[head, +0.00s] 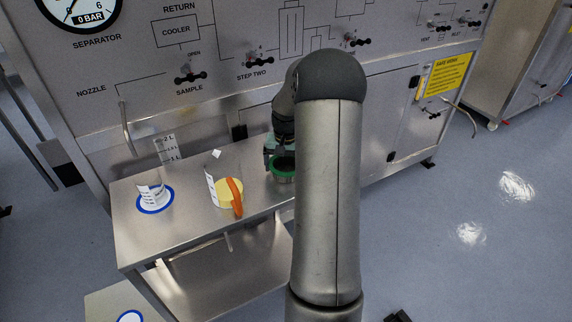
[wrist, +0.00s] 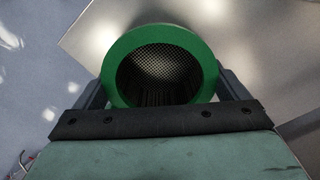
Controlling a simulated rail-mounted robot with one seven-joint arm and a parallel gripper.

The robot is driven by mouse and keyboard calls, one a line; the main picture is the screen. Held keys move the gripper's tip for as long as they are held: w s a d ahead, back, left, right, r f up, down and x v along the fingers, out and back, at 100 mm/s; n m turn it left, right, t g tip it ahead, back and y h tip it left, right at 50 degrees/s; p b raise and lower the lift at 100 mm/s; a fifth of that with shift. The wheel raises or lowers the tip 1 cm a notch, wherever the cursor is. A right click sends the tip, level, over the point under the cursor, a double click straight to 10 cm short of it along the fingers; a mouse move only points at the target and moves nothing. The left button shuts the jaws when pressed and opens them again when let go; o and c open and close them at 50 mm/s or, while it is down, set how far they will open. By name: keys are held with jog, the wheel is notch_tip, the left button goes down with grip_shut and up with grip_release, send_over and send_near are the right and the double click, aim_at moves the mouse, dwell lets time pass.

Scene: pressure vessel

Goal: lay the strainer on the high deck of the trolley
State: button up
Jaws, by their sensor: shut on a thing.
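The strainer is a cup with a thick green rim and a dark mesh inside. In the wrist view the strainer (wrist: 160,38) sits between the two fingers of my gripper (wrist: 162,85), which is shut on it. In the head view the strainer (head: 283,174) shows at the right end of the trolley's high deck (head: 185,228), with my gripper (head: 271,156) at it. My arm hides part of that end. I cannot tell whether the strainer touches the deck.
A clear graduated cylinder (head: 160,170) stands on a blue ring at the deck's left. A clear jug with yellow contents (head: 227,192) and an orange handle stands mid-deck. The vessel's panel (head: 230,85), with valve handles and a nozzle pipe (head: 126,128), rises behind. Bare deck lies in front.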

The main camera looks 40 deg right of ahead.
aim_at(286, 163)
jog(key=shift+f, duration=0.25)
jog(key=o, duration=0.6)
jog(key=shift+r, duration=0.1)
jog(key=shift+o, duration=0.2)
notch_tip(286, 163, up, 12)
jog(key=s+a+r+n, duration=0.2)
jog(key=a, duration=0.9)
jog(key=s+a+f+n, duration=0.3)
jog(key=s+a+n, duration=0.4)
jog(key=s+a, duration=1.3)
jog(key=shift+s+a+f, duration=0.15)
jog(key=shift+s+a, duration=0.15)
jog(key=shift+s, duration=0.2)
jog(key=shift+r+p, duration=0.75)
jog(key=shift+r, duration=0.05)
